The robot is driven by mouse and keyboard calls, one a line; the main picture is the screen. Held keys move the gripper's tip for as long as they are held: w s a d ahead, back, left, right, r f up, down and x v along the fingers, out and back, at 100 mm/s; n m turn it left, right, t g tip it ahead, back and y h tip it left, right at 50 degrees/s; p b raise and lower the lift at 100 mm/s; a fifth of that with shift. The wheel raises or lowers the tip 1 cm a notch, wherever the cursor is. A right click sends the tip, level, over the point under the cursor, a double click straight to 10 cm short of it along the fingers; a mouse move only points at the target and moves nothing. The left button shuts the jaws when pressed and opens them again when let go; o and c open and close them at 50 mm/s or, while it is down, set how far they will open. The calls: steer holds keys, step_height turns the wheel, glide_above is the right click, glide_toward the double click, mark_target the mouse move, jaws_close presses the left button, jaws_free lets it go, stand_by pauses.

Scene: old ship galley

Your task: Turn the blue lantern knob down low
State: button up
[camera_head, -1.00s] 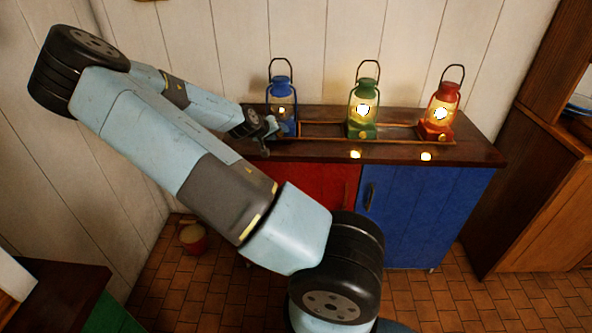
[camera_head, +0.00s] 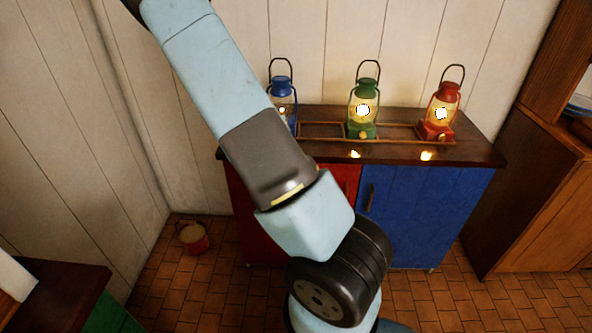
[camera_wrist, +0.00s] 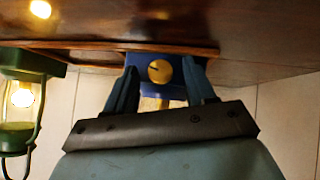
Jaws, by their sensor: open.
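The blue lantern (camera_head: 281,87) stands at the left of the row on the counter; my arm hides its lower part in the head view. A small glow shows in its glass. In the wrist view, which is upside down, its blue base (camera_wrist: 137,62) carries a round brass knob (camera_wrist: 160,71) with a dark mark across it. My gripper (camera_wrist: 161,78) is open, with one finger on each side of the knob. I cannot tell whether the fingers touch it. My gripper is hidden behind my arm in the head view.
A green lantern (camera_head: 362,112) and a red lantern (camera_head: 441,110) stand lit to the right; the green one also shows in the wrist view (camera_wrist: 20,62). A low wooden rail (camera_head: 320,138) runs around the lanterns on the counter (camera_head: 470,152). A wooden cabinet (camera_head: 545,215) stands at the right.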

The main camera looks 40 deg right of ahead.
steer(key=shift+s+d+m+t+y, duration=0.2)
steer(key=shift+m+t+y, duration=0.35)
steer(key=shift+y, duration=0.3)
steer(key=shift+s+d+m+t+y, duration=0.15)
steer(key=shift+m+t+y, duration=0.4)
steer(key=shift+y, duration=0.3)
